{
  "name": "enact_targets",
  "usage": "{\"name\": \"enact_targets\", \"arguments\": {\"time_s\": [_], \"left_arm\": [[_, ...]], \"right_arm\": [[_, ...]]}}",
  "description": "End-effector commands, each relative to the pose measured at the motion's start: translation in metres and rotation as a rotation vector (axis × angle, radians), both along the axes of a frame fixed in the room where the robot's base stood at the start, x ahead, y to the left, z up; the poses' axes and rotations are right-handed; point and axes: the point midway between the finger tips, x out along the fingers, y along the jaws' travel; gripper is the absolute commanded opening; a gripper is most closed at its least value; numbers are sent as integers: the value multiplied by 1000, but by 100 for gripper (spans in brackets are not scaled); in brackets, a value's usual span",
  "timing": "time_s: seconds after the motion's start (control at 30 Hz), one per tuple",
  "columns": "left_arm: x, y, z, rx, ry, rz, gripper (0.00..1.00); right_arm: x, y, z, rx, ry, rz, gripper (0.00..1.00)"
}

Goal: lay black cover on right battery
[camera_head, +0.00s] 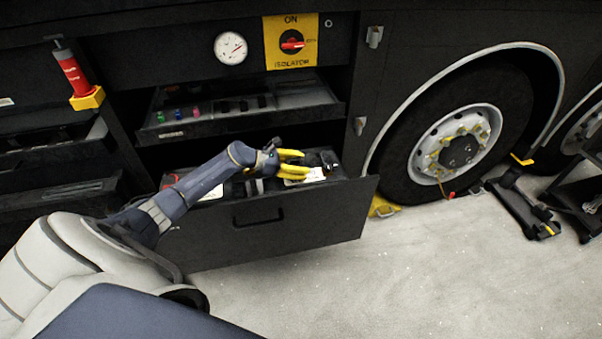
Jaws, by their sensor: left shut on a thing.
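My left gripper (302,163), with yellow fingers, is over the right part of the open lower drawer (290,221). It is shut on a small dark piece that looks like the black cover (313,160), though its outline blends into the dark drawer. The right battery, at the drawer's right end, shows mainly as a pale label (314,175) just below the fingertips; the fingers hide part of it. I cannot tell whether the cover touches the battery. A second pale label (213,193) shows farther left, partly behind my arm. My right gripper is out of view.
An open upper tray (245,124) holding small coloured parts juts out above the drawer. A gauge (231,48) and a yellow isolator panel (291,41) are on the coach side. A wheel (456,146) stands to the right. The grey floor (400,270) in front is clear.

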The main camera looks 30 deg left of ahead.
Motion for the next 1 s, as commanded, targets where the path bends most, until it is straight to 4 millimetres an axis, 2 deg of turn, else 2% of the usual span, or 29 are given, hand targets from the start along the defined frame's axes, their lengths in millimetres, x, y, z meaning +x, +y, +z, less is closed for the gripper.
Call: {"name": "enact_targets", "arguments": {"time_s": [0.1, 0.3, 0.77, 0.8, 0.97, 1.0], "left_arm": [[0, -1, -16, -5, 3, 2, 24], [0, -1, -32, -3, 2, 2, 24], [0, -1, -37, -2, 1, 0, 24], [0, -1, -37, -2, 1, 1, 55], [0, -1, -37, -1, 1, -1, 73], [0, -1, -37, -2, 2, 0, 74]], "right_arm": [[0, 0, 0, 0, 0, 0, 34], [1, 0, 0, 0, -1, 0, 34], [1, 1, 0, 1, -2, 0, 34], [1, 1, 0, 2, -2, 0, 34], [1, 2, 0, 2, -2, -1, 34], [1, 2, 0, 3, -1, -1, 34]]}}
